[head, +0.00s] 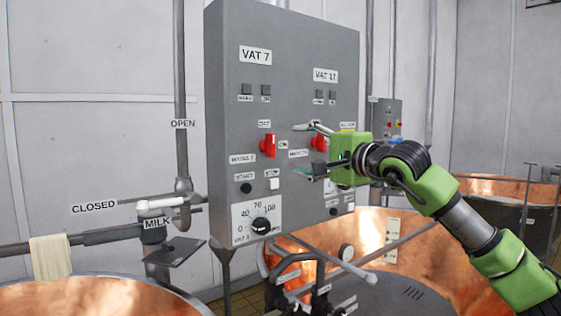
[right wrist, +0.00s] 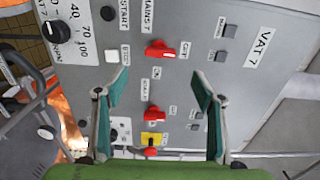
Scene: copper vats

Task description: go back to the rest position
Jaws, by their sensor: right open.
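My right gripper (head: 303,150) is open and empty in front of the grey control panel (head: 229,60). Its two fingers point left in the head view, toward the panel's middle. In the right wrist view the open fingers (right wrist: 158,78) show with the panel face beyond them. A red switch (right wrist: 160,50) shows past the fingertips, and a second red switch (right wrist: 153,117) shows between the fingers. I cannot tell the exact gap to the panel, but nothing is held. My left gripper is not in view.
A black dial (head: 261,226) is low on the panel. Copper vats stand at the lower left (head: 90,298) and behind my right arm (head: 365,228). A milk pipe with a white-handled valve (head: 160,203) is at left. Pipes and a grey lid (head: 390,295) lie below the panel.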

